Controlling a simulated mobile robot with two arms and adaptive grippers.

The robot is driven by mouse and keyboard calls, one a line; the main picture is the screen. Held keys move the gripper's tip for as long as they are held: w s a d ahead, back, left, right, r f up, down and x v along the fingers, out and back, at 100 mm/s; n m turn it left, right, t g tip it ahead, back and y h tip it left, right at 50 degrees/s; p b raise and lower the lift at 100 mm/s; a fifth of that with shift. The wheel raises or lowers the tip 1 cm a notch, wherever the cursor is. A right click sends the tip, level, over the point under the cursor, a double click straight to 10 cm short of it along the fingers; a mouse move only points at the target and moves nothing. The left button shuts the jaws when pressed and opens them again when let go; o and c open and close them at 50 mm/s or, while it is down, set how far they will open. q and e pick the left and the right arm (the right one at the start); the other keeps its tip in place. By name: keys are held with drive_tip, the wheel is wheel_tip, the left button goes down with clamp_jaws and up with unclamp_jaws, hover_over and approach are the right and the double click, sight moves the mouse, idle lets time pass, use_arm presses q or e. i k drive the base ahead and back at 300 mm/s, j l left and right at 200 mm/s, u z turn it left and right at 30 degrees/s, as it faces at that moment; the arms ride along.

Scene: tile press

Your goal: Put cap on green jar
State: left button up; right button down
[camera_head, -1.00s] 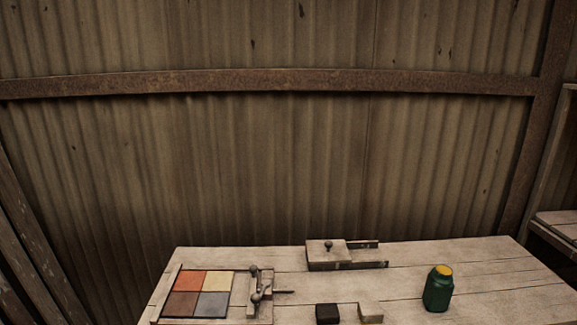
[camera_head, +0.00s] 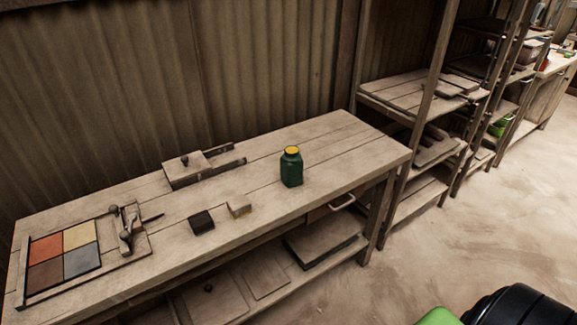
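The green jar (camera_head: 291,170) stands upright on the wooden workbench, right of the middle. Its top (camera_head: 292,151) is yellow; I cannot tell whether that is a lid or contents showing through an open mouth. I cannot make out a separate loose cap for it. Neither of my grippers can be made out in this view.
The workbench (camera_head: 330,140) also holds a four-colour tile press (camera_head: 63,255), a dark block (camera_head: 201,222), a small pale block (camera_head: 239,206) and a wooden slide box (camera_head: 199,165). Shelves (camera_head: 395,92) stand right, with a green item (camera_head: 500,126). Open floor lies front right.

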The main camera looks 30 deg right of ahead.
sight(291, 163)
drive_tip(key=i+l+z, duration=0.25)
drive_tip(key=z, duration=0.2)
drive_tip(key=i+l+z, duration=0.2)
drive_tip(key=i+z, duration=0.15)
drive_tip(key=z, duration=0.15)
